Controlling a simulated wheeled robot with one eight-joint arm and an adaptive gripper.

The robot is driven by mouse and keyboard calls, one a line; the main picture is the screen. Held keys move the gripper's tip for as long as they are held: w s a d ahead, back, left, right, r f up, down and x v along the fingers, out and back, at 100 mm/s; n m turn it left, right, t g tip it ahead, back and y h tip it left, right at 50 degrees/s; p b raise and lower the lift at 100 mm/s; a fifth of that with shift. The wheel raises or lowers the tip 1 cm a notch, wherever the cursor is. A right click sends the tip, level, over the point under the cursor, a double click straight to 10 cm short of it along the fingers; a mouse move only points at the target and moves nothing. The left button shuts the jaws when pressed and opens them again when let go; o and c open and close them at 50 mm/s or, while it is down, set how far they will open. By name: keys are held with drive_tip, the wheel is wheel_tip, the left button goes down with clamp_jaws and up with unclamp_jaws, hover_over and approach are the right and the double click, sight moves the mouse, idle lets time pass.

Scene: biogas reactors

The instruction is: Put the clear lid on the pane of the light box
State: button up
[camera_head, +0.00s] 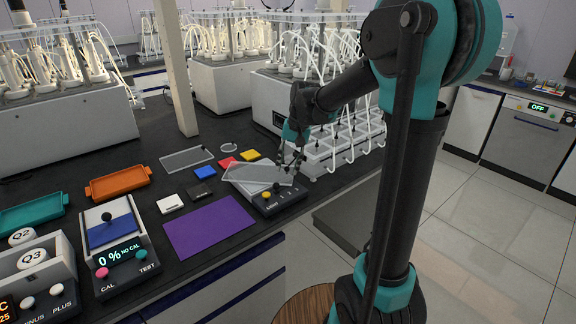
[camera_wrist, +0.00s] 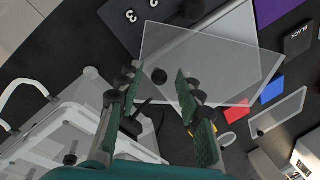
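In the head view the lid (camera_head: 258,172) overhangs the back and left of the dark light box (camera_head: 282,200). Whether it lies flat on the pane I cannot tell.
Another clear plate (camera_head: 187,158) lies behind. Red, yellow, blue and black small pieces lie nearby. A purple mat (camera_head: 209,226) is left of the light box. A white rack with tubes (camera_head: 335,150) stands close behind on the right. An orange tray (camera_head: 118,182) lies left.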

drive_tip(key=v, duration=1.2)
drive_tip(key=s+d+f+n+t+h, duration=0.1)
drive_tip(key=s+d+f, duration=0.4)
drive_tip(key=s+f, duration=0.5)
drive_tip(key=s+d+f+n+t+h, duration=0.1)
drive_tip(key=s+d+f, duration=0.4)
drive_tip(key=s+f, duration=0.6)
drive_tip(key=shift+d+f+t, duration=0.25)
drive_tip(key=shift+f+t, duration=0.55)
drive_tip(key=shift+t, duration=0.1)
